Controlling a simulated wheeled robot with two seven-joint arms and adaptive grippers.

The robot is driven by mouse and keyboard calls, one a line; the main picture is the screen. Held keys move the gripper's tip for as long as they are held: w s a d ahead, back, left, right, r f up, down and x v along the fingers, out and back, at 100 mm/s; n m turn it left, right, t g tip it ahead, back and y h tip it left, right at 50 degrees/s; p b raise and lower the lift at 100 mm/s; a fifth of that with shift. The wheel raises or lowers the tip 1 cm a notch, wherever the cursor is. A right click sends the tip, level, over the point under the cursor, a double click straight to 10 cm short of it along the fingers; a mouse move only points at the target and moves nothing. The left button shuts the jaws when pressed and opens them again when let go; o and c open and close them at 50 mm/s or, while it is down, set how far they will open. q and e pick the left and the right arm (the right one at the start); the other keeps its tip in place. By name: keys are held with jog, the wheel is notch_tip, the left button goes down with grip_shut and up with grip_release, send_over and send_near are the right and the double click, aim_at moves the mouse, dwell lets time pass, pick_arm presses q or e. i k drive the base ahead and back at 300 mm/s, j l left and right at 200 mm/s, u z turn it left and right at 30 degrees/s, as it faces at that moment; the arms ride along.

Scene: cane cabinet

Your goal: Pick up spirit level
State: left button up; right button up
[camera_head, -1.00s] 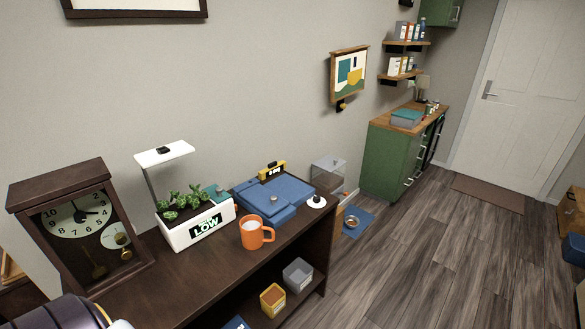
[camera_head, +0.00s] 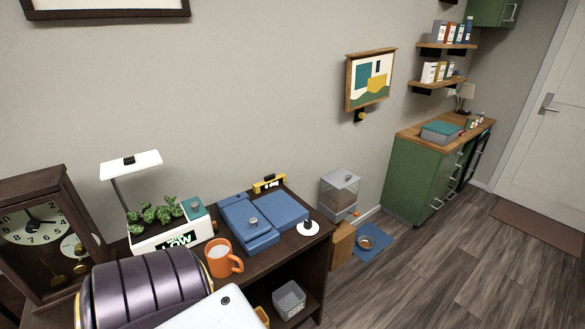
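The likely spirit level (camera_head: 269,183) is a small yellow and black bar. It lies at the back of the dark brown cabinet top (camera_head: 290,246), close to the wall and just behind the blue case (camera_head: 262,218). The blue case partly hides its lower edge. No fingertips of either gripper show in the head view.
On the cabinet top are a clock (camera_head: 45,238), a white planter (camera_head: 172,238), an orange mug (camera_head: 222,258) and a small white round item (camera_head: 307,229). A grey box (camera_head: 289,300) sits on the shelf below. Open floor (camera_head: 400,290) lies to the right.

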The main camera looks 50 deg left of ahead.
aim_at(272, 181)
jog(key=i, duration=0.8)
jog(key=i+u, duration=0.15)
jog(key=i, duration=0.25)
jog(key=i+l+u, duration=0.2)
jog(key=i, duration=0.15)
jog(key=i+u, duration=0.25)
jog(key=u, duration=0.2)
jog(key=i+l+u, duration=0.1)
jog(key=i+u, duration=0.15)
jog(key=u, duration=0.2)
jog(key=i+l+u, duration=0.15)
jog(key=u, duration=0.25)
jog(key=i+l+u, duration=0.3)
jog(key=u, duration=0.15)
jog(key=i+l+u, duration=0.5)
jog(key=u, duration=0.2)
jog(key=i+l+u, duration=0.15)
jog(key=l+u, duration=0.25)
